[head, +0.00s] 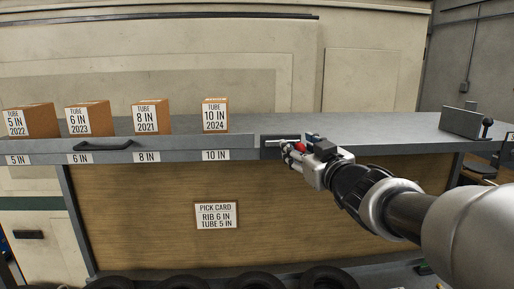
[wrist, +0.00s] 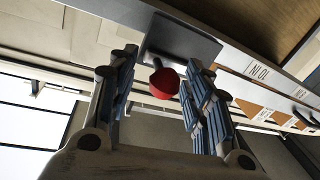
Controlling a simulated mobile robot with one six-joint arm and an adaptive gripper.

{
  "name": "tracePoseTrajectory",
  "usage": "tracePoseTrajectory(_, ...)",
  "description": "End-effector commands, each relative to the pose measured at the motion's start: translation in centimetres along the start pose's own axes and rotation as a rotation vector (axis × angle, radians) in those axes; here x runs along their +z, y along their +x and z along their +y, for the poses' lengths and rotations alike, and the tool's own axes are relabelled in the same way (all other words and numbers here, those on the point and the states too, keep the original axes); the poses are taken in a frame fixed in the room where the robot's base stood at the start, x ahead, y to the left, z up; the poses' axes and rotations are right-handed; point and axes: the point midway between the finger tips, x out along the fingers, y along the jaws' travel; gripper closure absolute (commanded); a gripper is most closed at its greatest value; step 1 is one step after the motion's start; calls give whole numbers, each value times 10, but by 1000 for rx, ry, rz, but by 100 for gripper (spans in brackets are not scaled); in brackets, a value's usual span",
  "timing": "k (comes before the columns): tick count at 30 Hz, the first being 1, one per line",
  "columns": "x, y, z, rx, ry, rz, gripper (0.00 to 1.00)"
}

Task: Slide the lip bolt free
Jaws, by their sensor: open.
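The lip bolt shows as a red knob (wrist: 164,83) on a short dark stem, in front of a dark plate (wrist: 182,42), in the wrist view. In the head view the dark plate (head: 275,141) sits on the shelf's front lip, right of the 10 IN label, with a bit of red (head: 300,147) beside it. My gripper (head: 291,153) is at the plate, partly covering the knob. In the wrist view my gripper (wrist: 160,62) is open, one finger on each side of the knob, with visible gaps. It does not hold the knob.
Several labelled tube boxes (head: 151,116) stand on the grey shelf (head: 370,127). A black handle (head: 103,145) is on the lip at left. A grey block (head: 461,122) stands at right. A pick card (head: 216,215) hangs below; tyres (head: 255,281) lie underneath.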

Motion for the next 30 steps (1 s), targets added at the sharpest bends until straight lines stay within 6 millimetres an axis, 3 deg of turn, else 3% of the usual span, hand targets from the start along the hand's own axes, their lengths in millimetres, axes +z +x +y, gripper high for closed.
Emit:
tracePoseTrajectory(5,-1,-13,0,1,-2,2,54)
tracePoseTrajectory(18,-1,-100,1,5,-3,1,54)
tracePoseTrajectory(24,0,-118,1,2,-1,0,54)
tracePoseTrajectory(30,0,-120,0,1,0,0,54)
